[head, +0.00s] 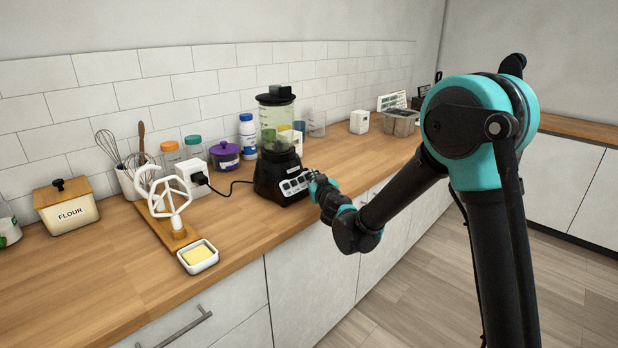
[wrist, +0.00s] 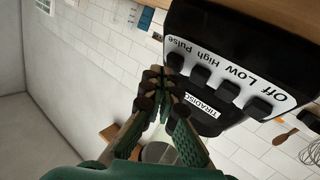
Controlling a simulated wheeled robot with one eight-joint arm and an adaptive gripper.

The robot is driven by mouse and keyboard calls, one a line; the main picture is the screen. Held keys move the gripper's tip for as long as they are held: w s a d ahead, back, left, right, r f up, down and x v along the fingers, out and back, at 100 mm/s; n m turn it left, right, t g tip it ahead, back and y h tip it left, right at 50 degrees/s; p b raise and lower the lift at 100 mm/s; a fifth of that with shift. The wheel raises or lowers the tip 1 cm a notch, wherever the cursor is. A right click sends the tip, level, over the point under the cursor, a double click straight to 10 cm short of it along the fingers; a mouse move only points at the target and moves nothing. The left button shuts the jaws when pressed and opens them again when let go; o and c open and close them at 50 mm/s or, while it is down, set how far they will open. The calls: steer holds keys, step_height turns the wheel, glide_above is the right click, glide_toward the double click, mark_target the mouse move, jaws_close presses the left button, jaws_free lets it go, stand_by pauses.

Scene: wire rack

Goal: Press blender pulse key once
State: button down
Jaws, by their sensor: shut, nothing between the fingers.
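The blender stands upright on the wooden counter, with a clear jar (head: 275,122) on a black base (head: 268,178). In the wrist view its pale panel (wrist: 215,62) appears turned over, with labels Off, Low, High and Pulse beside a row of black keys. The pulse key (wrist: 175,62) is at the left end of the row. My gripper (wrist: 161,80) is shut and empty, its fingertips right by the pulse key and overlapping its lower left side. I cannot tell whether they touch it. In the head view my gripper (head: 314,182) is at the right front of the base.
A white outlet box (head: 191,178) with a black plug and cord stands left of the blender. A purple-lidded jar (head: 225,156) is behind.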

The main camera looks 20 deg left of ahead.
steer(key=shift+s+d+r, duration=0.3)
steer(key=shift+d+r, duration=0.3)
steer(key=shift+d, duration=0.1)
steer(key=shift+s+d+r, duration=0.3)
steer(key=shift+d+r, duration=0.35)
steer(key=shift+d, duration=0.1)
steer(key=shift+s+d+r, duration=0.3)
steer(key=shift+d+r, duration=0.3)
steer(key=shift+d, duration=0.1)
